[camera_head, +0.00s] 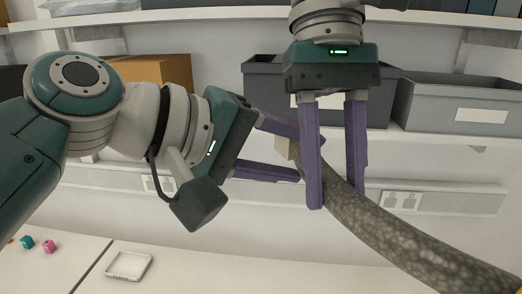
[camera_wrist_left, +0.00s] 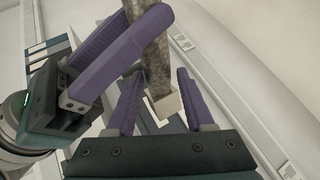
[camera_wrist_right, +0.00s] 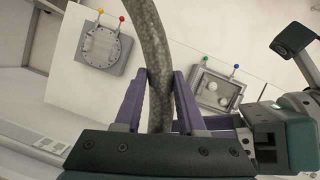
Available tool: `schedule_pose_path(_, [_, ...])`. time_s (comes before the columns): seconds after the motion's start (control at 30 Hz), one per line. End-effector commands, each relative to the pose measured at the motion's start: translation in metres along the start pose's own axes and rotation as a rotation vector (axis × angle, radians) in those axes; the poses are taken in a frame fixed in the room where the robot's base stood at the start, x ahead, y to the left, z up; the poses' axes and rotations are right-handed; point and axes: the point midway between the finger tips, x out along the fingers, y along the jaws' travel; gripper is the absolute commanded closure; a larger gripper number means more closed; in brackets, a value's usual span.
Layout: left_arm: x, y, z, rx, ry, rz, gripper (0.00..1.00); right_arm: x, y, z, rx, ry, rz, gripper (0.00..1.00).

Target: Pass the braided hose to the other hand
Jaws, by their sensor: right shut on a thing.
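The braided hose (camera_head: 415,238) is a grey mottled tube with a pale block-like end. It slants from the grippers to the lower right of the head view. My right gripper (camera_head: 336,198) comes down from above and is shut on the hose near that end. The right wrist view shows the hose (camera_wrist_right: 160,100) between its fingers. My left gripper (camera_head: 298,155) reaches in from the left and is open, its fingers above and below the pale end. In the left wrist view the pale end (camera_wrist_left: 166,105) lies between the parted fingers, with a gap on each side.
Behind are a shelf with grey bins (camera_head: 460,92) and an orange-brown box (camera_head: 160,72). The right wrist view shows a round flanged unit (camera_wrist_right: 104,46) and a rectangular one (camera_wrist_right: 214,90).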

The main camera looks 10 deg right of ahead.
Motion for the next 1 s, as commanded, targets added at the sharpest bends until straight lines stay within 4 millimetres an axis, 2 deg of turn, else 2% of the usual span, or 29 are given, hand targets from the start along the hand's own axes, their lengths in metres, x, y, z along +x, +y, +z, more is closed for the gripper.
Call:
schedule_pose_path(0.07, [-0.0003,-0.0001,-0.0001,0.0,0.0,0.0,0.57,-0.0006,-0.0001,0.0002,0.0,0.0,0.0,1.0])
schedule_pose_path(0.43, [-0.0005,-0.0029,-0.0002,-0.002,0.0,-0.007,0.99,-0.0012,0.0004,0.0003,0.001,0.0,0.001,1.0])
schedule_pose_path(0.87, [-0.0008,-0.0061,-0.0001,-0.003,0.0,-0.014,1.0,-0.002,0.0011,0.0004,0.002,0.0,0.002,1.0])
schedule_pose_path(0.9, [-0.0009,-0.0047,-0.0004,-0.004,0.0,-0.01,1.0,-0.0022,0.0012,0.0004,0.002,0.001,0.002,0.56])
schedule_pose_path(1.0, [-0.0008,-0.0039,-0.0003,-0.004,0.0,-0.008,1.0,-0.0018,0.0011,0.0003,0.002,0.001,0.002,0.45])
